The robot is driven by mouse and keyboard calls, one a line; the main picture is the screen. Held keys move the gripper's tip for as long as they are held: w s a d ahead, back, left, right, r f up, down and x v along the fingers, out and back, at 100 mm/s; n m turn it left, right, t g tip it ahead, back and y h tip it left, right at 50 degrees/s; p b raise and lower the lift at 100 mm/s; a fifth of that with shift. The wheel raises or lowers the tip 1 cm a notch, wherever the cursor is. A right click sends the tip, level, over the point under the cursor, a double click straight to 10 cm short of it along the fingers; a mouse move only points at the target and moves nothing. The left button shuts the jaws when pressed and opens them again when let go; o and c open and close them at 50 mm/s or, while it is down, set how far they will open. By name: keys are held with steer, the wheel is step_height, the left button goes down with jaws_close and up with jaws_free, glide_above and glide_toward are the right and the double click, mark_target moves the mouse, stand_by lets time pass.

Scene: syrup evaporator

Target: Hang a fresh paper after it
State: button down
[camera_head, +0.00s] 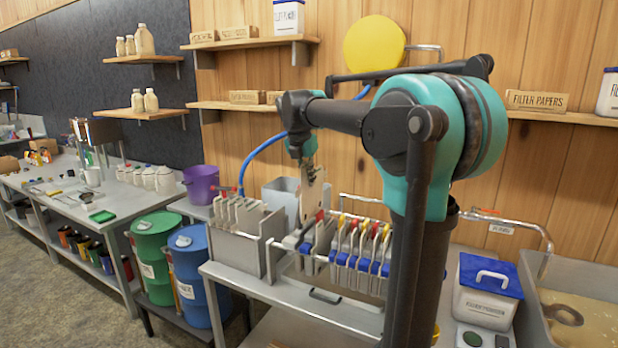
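My gripper (308,168) points down above the filter press, below its teal wrist. A thin pale sheet with small dark spots, which looks like a filter paper (313,198), hangs upright at the fingers, seen nearly edge-on. The gripper appears shut on its top edge, though the fingertips are small here. Below it, several press plates (345,255) with blue, red and yellow parts hang in a row on the rails. The sheet's lower end overlaps the left plates in view; I cannot tell whether it touches them. A grey rack (242,252) left of the press holds several upright pale sheets or plates.
My arm hides part of the press's right side. A blue-lidded white tub (487,291) stands right of it, beside a steel basin (590,285). A purple bucket (201,184) and green (153,245) and blue (192,270) drums stand left. A box labelled filter papers (537,101) sits on the shelf.

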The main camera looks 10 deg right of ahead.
mark_target(309, 209)
steer(key=shift+f, duration=5.45)
